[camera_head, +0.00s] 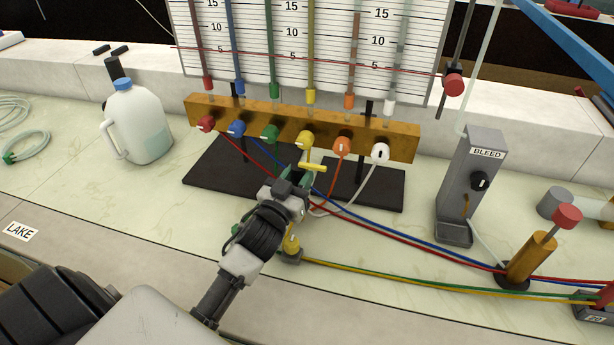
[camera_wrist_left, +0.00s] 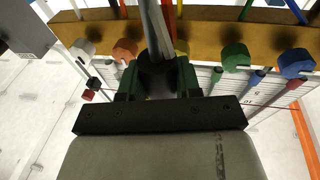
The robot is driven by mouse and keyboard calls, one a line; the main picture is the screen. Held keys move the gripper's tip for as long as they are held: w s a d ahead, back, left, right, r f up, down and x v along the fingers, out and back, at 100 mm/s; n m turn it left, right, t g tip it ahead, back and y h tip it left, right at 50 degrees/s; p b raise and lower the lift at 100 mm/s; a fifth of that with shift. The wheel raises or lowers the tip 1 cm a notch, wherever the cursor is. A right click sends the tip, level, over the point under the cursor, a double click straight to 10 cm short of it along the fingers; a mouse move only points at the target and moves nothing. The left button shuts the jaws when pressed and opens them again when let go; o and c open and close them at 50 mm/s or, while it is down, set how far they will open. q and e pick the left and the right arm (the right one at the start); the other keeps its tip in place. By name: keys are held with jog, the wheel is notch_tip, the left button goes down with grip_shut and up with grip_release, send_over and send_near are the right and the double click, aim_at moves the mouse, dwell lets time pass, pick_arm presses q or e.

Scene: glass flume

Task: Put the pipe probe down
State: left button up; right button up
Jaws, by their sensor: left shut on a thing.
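My left gripper (camera_head: 297,189) is shut and held in front of the brass valve manifold (camera_head: 225,116), near its yellow knob (camera_head: 304,139). In the left wrist view its two dark green fingers (camera_wrist_left: 157,82) close on a dark round piece with a grey rod (camera_wrist_left: 156,32), which I take for the pipe probe. The rod runs up out of that picture. In the head view the held piece is mostly hidden by the gripper. A yellow bar (camera_head: 314,167) shows just beyond the fingertips; I cannot tell whether it is part of the probe. My right gripper is not in view.
A dark base plate (camera_head: 218,176) lies under the manifold. A water jug (camera_head: 138,122) stands left, a grey BLEED box (camera_head: 471,180) right. Coloured hoses (camera_head: 420,278) cross the bench to the right, past a brass post (camera_head: 531,258). A yellow fitting (camera_head: 292,243) is below the gripper. The left front bench is clear.

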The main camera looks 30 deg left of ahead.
pick_arm(q)
jog(key=shift+f, duration=0.35)
jog(key=shift+w, duration=0.25)
jog(key=w, duration=0.1)
jog(key=w+f, duration=0.1)
jog(key=w, duration=0.1)
jog(key=shift+w+a+f, duration=0.1)
jog(key=shift+w+a, duration=0.05)
jog(key=shift+w, duration=0.05)
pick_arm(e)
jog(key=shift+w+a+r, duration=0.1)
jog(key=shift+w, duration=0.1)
pick_arm(q)
jog(key=shift+f, duration=0.15)
jog(key=o, duration=1)
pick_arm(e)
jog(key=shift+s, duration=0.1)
